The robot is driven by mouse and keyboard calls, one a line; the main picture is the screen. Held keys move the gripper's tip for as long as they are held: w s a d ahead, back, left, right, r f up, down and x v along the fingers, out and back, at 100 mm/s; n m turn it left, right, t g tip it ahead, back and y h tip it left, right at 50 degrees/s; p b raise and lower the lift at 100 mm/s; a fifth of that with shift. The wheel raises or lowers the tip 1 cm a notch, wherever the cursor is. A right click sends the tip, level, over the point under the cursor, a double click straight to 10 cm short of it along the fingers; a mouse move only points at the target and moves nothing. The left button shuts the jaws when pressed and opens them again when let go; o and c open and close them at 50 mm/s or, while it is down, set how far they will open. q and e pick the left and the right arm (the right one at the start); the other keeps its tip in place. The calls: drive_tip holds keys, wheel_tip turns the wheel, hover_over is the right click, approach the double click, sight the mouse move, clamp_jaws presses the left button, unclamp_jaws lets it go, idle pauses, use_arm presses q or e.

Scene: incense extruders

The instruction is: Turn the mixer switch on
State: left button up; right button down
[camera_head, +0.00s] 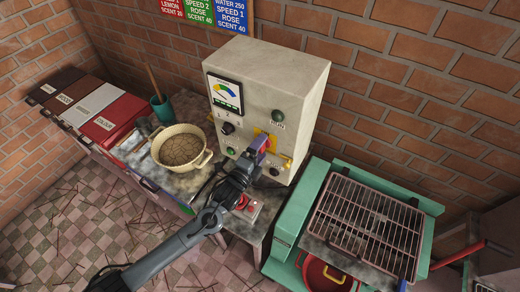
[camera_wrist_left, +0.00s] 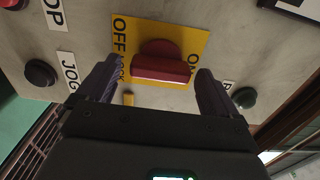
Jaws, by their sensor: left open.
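The mixer switch is a red rotary knob (camera_wrist_left: 160,67) on a yellow plate (camera_wrist_left: 193,38) marked OFF and partly hidden ON in the left wrist view. In the head view the yellow plate (camera_head: 259,132) shows on the front of the grey control box (camera_head: 258,80), with the knob mostly hidden by my gripper. My left gripper (camera_wrist_left: 157,68) is open, its fingertips on either side of the red knob. I cannot tell whether they touch it. My right gripper is not in view.
A dark JOG button (camera_wrist_left: 40,72) and a green button (camera_wrist_left: 244,97) sit beside the plate. A cream pot (camera_head: 182,148) stands on the bench left of the box. A teal stand with a wire rack (camera_head: 365,215) is at right.

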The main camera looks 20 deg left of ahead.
use_arm(q)
drive_tip(key=s+a+b, duration=0.1)
drive_tip(key=s, duration=0.9)
drive_tip(key=shift+s+a, duration=0.3)
drive_tip(key=shift+a, duration=0.1)
